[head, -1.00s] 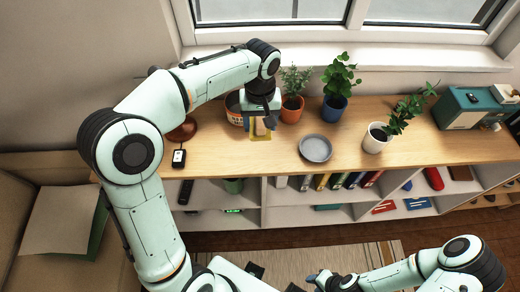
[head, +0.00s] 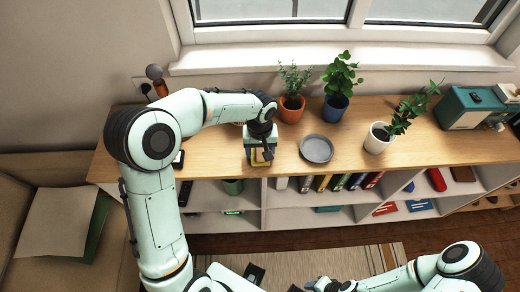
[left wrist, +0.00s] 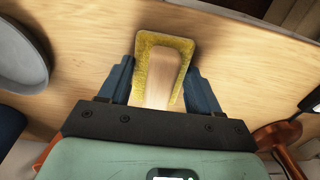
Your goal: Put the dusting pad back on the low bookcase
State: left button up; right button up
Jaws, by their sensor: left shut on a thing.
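The dusting pad has a yellow fuzzy rim around a wood-coloured middle. It shows in the left wrist view (left wrist: 187,52) between my left fingers and as a yellow bit in the head view (head: 256,161). My left gripper (head: 260,156) is shut on it, over the front part of the low bookcase's wooden top (head: 350,171). I cannot tell whether the pad touches the top. My right gripper (head: 318,284) is low at the bottom edge, partly cut off, its jaws unclear.
A grey dish (head: 316,149) lies right of my left gripper. Potted plants in an orange pot (head: 291,110), a blue pot (head: 334,108) and a white pot (head: 378,138) stand on the top. A teal box (head: 470,110) is far right. Bare wood lies between the dish and my gripper.

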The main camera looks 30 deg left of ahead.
pick_arm(q)
jog(key=shift+f, duration=0.15)
jog(key=o, duration=1)
pick_arm(e)
jog(key=shift+f, duration=0.15)
pick_arm(q)
jog(key=shift+r, duration=0.4)
notch_tip(320, 180, up, 12)
jog(key=shift+f+p, duration=0.15)
jog(key=shift+p, duration=0.45)
pick_arm(e)
jog(key=shift+w+r, duration=0.5)
jog(key=shift+r, duration=0.4)
